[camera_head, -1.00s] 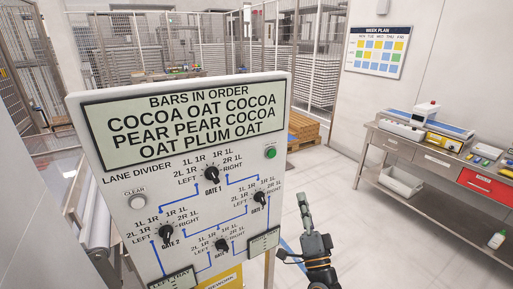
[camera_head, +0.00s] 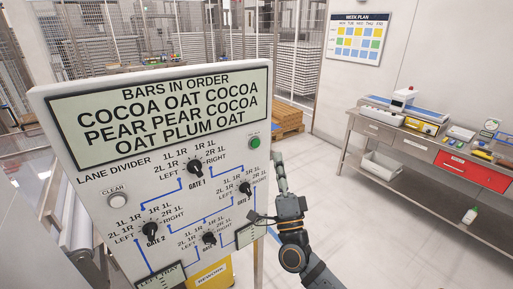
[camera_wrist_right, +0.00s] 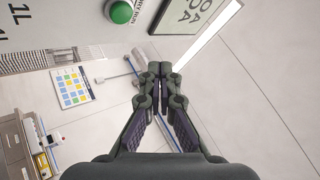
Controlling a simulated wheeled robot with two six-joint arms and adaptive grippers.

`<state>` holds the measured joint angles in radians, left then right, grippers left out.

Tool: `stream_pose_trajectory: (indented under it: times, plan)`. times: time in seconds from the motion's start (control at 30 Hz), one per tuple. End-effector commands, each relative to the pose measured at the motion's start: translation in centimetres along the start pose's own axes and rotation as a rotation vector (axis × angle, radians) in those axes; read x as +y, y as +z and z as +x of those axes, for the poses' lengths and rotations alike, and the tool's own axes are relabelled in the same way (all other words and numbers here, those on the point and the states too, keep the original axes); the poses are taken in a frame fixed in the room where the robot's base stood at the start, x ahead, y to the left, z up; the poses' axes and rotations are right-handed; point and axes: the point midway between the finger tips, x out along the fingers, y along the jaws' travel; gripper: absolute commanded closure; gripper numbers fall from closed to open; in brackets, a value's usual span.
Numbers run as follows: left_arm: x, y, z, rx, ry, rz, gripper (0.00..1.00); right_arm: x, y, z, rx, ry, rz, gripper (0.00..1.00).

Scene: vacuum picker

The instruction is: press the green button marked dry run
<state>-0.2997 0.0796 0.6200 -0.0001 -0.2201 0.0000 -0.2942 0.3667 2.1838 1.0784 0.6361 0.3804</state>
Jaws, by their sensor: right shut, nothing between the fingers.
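The green button (camera_head: 254,142) is at the upper right of the white panel (camera_head: 100,172), just below the display. In the right wrist view the green button (camera_wrist_right: 121,12) is at the top edge, on a round metal collar, with part of a label beside it. My right gripper (camera_head: 279,160) is shut and empty, a little right of the button and below it, beside the panel's right edge. In the right wrist view its fingertips (camera_wrist_right: 160,68) meet, apart from the button. My left gripper is not in view.
The panel also has a white clear button (camera_head: 117,200) and several black gate knobs, such as the gate 1 knob (camera_head: 194,167). A steel bench (camera_head: 400,150) with tools stands at the right. The floor between panel and bench is clear.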

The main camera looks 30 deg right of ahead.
Motion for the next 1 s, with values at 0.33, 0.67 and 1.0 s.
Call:
stream_pose_trajectory:
  times: [0.33, 0.67, 1.0]
  plan:
    - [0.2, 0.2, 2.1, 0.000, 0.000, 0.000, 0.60, 2.6, 2.4, 3.2, 0.002, -0.001, -0.001, 1.00]
    - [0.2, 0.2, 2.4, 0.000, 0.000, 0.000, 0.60, 3.2, 3.2, 4.3, -0.001, 0.001, -0.001, 1.00]
    - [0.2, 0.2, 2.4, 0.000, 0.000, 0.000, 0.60, 3.2, 3.1, 4.3, -0.001, 0.001, -0.001, 1.00]
